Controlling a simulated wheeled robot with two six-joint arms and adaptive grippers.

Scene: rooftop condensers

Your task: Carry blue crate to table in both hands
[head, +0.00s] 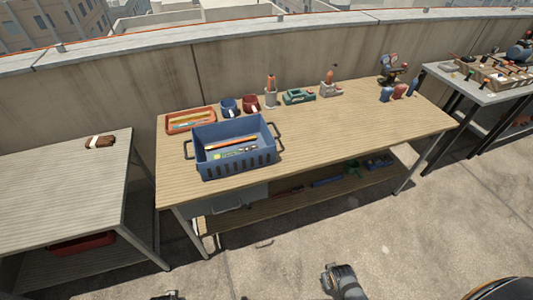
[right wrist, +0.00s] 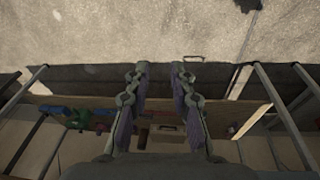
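The blue crate (head: 235,160) stands upright on the light wooden table (head: 340,125), near its left end and front edge. It has a dark handle at each side and holds several pencil-like items and small pieces. No gripper touches it. Part of my right arm shows low in the head view, well in front of the table. In the right wrist view my right gripper (right wrist: 158,70) is open, with nothing between its fingers. Only a dark sliver, perhaps of my left arm, shows at the bottom edge of the head view; the left fingers cannot be made out.
An orange tray (head: 190,120), blue and red mugs (head: 250,102) and several tools stand behind the crate. A grey-topped table (head: 60,185) at left holds one small brown item (head: 100,142). Another table (head: 490,90) with a wooden tray is at far right. The floor in front is mostly clear.

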